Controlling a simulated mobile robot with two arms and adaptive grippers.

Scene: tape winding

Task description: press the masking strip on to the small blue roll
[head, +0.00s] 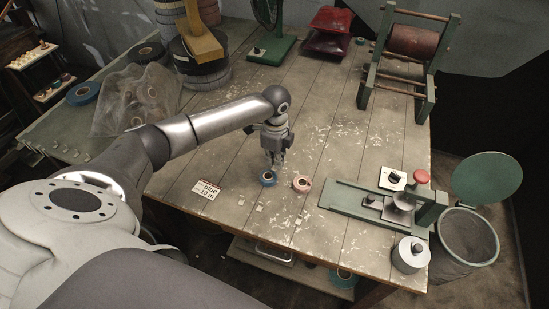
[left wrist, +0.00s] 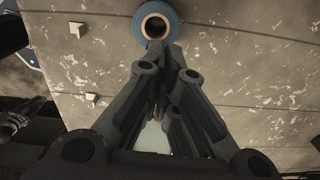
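The small blue roll (head: 268,178) lies flat on the table, and it shows in the left wrist view (left wrist: 155,22) with its tan core facing up. My left gripper (head: 275,160) points down just behind the roll in the head view. In the left wrist view its fingertips (left wrist: 165,52) come together beside the roll's rim; I cannot tell whether they touch it. A pale patch (left wrist: 156,138) with a reddish spot shows between the fingers; I cannot tell what it is. I cannot make out the masking strip for sure. My right gripper is not in view.
A pink roll (head: 301,184) lies right of the blue one. A card reading "blue 10 m" (head: 208,189) and small pale squares (head: 240,202) lie nearby. A green bench device (head: 345,203) stands right, a green frame with a red drum (head: 412,42) at the back.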

